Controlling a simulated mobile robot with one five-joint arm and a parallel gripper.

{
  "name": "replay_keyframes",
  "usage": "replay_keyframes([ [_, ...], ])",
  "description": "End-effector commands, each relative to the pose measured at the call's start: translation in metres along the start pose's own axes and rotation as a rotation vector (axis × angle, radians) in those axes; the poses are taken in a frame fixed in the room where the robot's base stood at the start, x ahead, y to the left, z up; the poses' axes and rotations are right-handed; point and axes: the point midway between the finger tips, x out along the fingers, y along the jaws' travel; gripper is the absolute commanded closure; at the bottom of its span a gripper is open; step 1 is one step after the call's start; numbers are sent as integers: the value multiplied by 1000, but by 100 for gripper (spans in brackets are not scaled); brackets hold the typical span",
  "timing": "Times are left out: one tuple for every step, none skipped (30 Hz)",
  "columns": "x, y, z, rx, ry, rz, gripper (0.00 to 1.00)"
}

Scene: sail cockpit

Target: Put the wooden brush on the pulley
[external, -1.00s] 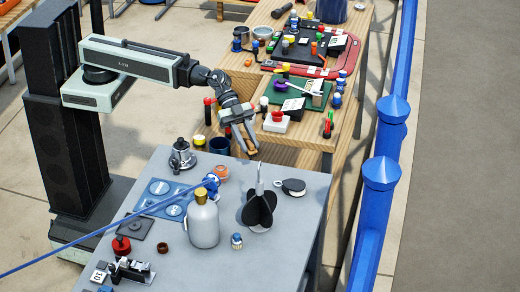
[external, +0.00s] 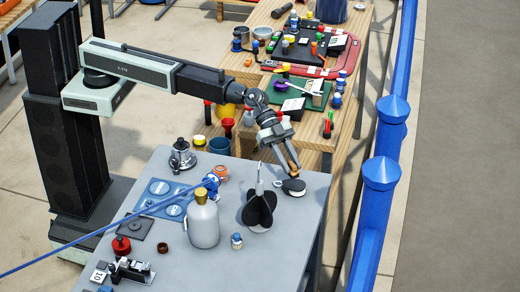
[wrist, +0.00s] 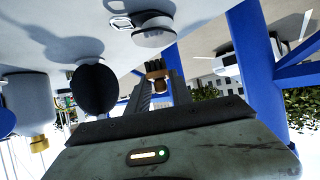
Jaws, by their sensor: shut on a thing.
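My gripper (external: 292,165) is shut on the wooden brush (external: 291,157), a small brown piece between the fingertips; the fingers hide part of it. In the wrist view the brush (wrist: 157,74) shows at the tips of my gripper (wrist: 158,88). The pulley (external: 294,187), a rounded dark and pale block with a small shackle, lies flat on the grey table near its right edge. My gripper points down close above the pulley; I cannot tell whether the brush touches it. The pulley (wrist: 153,34) also shows beyond the brush in the wrist view.
A black crossed-disc shape (external: 260,209) stands left of the pulley on the grey table (external: 275,255). A pale bottle (external: 203,222) with a gold cap stands farther left. A blue post (external: 378,205) rises right of the table. A wooden bench behind holds several small items.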

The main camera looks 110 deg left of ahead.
Motion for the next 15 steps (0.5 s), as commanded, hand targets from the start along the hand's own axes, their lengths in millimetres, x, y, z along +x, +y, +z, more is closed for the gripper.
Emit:
replay_keyframes([
  [4, -2, -2, 0, 0, 0, 100],
  [8, -4, -3, 0, 0, 0, 100],
  [12, -4, 6, 0, 0, 0, 100],
  [15, -3, 13, 0, 0, 0, 100],
  [18, -3, 19, 0, 0, 0, 100],
  [22, -3, 26, 0, 0, 0, 100],
  [24, -3, 30, 0, 0, 0, 100],
  [25, -3, 32, 0, 0, 0, 100],
  [25, -3, 33, 0, 0, 0, 100],
  [25, -3, 32, 0, 0, 0, 100],
  [24, -3, 30, 0, 0, 0, 100],
  [23, -3, 29, 0, 0, 0, 100],
  [23, -3, 28, 0, 0, 0, 100],
  [23, -3, 28, 0, 0, 0, 100],
  [23, -3, 28, 0, 0, 0, 100],
])
